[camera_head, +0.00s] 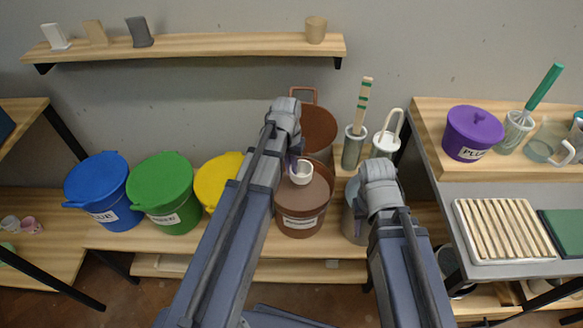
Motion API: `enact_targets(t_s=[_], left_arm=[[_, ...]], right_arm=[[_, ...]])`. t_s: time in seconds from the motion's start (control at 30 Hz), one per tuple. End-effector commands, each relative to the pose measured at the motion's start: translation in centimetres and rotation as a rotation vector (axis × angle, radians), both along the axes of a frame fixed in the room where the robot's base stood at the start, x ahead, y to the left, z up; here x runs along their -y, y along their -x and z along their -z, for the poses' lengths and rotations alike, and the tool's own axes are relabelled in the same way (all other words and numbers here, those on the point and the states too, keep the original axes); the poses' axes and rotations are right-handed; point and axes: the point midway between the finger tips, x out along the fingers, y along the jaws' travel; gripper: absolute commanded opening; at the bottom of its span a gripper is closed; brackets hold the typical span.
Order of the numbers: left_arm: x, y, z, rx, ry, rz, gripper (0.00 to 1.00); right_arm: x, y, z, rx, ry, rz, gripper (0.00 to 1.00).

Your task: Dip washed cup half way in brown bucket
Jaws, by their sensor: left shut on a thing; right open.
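The small white cup (301,173) is at the tip of my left gripper (295,158), which is shut on it. The cup looks upright, with its opening facing up, and appears over the open brown bucket (302,222). The bucket has a white label and a brown surface inside. I cannot tell whether the cup's underside touches that surface. My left arm hides the bucket's left side. My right gripper (376,168) is open, right of the brown bucket and in front of a grey container; its fingers are mostly hidden.
Lidded blue (97,190), green (160,192) and yellow (216,180) buckets stand left. Tool holders (353,148) stand behind my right gripper. A slatted rack (505,230) and purple bucket (470,135) are right.

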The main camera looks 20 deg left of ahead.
Motion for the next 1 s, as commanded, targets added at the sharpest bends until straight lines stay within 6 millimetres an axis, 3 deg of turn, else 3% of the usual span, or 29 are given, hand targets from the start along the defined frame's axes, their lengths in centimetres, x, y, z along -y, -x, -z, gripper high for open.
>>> enact_targets(t_s=[0.03,0.4,1.0], left_arm=[[0.0,0.0,-1.0,0.000,0.000,0.000,0.00],[0.0,0.0,-4.5,0.000,0.000,0.000,0.00],[0.0,0.0,-4.5,0.000,0.000,0.000,0.00]], right_arm=[[0.0,0.0,-1.0,0.000,0.000,0.000,0.45],[0.0,0.0,-4.5,0.000,0.000,0.000,0.45],[0.0,0.0,-4.5,0.000,0.000,0.000,0.45]])
